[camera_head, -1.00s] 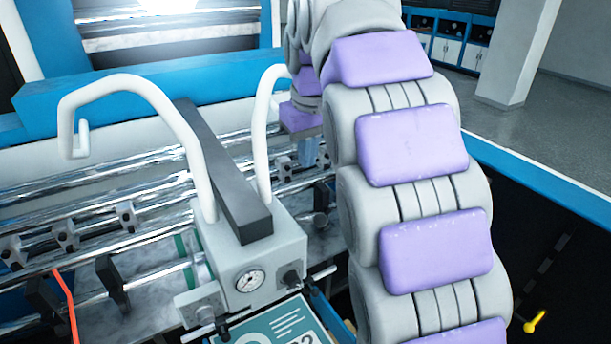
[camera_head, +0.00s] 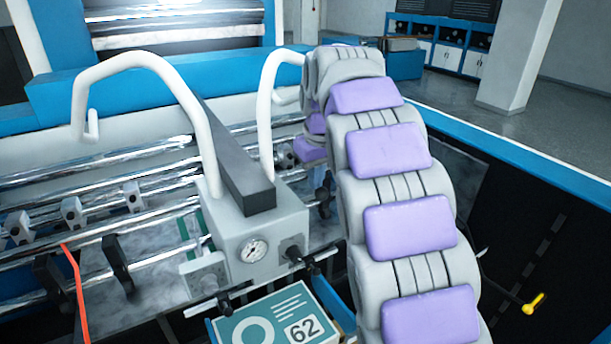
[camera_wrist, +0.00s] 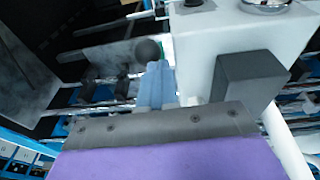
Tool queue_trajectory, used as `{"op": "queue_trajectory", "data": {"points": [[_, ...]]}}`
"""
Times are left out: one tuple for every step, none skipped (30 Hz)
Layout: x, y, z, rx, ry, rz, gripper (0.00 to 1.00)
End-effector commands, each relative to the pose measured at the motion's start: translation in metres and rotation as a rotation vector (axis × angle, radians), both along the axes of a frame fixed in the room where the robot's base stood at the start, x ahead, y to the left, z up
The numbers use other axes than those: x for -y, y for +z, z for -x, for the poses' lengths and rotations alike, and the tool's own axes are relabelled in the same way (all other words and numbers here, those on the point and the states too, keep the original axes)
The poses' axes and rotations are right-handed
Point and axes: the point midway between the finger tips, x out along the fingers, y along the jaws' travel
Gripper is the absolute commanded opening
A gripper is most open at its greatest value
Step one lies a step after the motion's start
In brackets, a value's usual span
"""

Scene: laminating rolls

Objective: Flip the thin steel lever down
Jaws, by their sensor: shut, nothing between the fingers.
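My gripper (camera_wrist: 157,72) shows in the wrist view as pale blue fingers, shut and empty. A dark round knob (camera_wrist: 148,50) lies just beyond the fingertips; I cannot tell whether they touch it. A thin metal rod (camera_wrist: 120,22) runs at the top of that view, beside the white block. In the head view, thin steel rods with dark ends show at the front (camera_head: 200,308) and right (camera_head: 328,254) of the grey gauge block (camera_head: 262,228). I cannot tell for certain which is the lever. My fingers are hidden behind my arm in the head view.
White curved tubes (camera_head: 190,95) and a dark bar (camera_head: 235,165) rise by the block. Shiny rollers (camera_head: 100,180) lie to the left. A card marked 62 (camera_head: 265,318) lies below. A yellow-ended handle (camera_head: 533,303) is at the right.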

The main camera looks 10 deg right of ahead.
Motion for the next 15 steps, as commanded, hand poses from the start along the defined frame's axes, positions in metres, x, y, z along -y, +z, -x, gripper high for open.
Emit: {"op": "queue_trajectory", "data": {"points": [[0.003, 0.000, -0.001, 0.000, -0.002, -0.001, 0.00], [0.003, 0.000, 0.000, -0.001, -0.003, -0.002, 0.00], [0.002, 0.000, 0.000, 0.000, -0.002, -0.001, 0.00], [0.001, 0.000, 0.000, 0.000, -0.002, 0.000, 0.00], [0.000, 0.001, 0.000, 0.000, -0.001, 0.001, 0.00], [-0.003, 0.000, 0.001, 0.001, -0.001, 0.003, 0.00], [-0.006, 0.000, 0.001, 0.001, -0.001, 0.004, 0.00], [-0.008, 0.000, 0.002, 0.002, 0.000, 0.006, 0.00], [-0.010, 0.000, 0.002, 0.004, 0.000, 0.007, 0.00], [-0.011, -0.001, 0.003, 0.007, 0.000, 0.007, 0.00], [-0.013, -0.001, 0.003, 0.009, 0.000, 0.008, 0.00], [-0.016, -0.002, 0.004, 0.015, -0.001, 0.008, 0.00], [-0.017, -0.003, 0.005, 0.020, -0.001, 0.007, 0.00], [-0.018, -0.004, 0.006, 0.027, 0.000, 0.006, 0.00], [-0.018, -0.006, 0.007, 0.037, 0.000, 0.003, 0.00]]}}
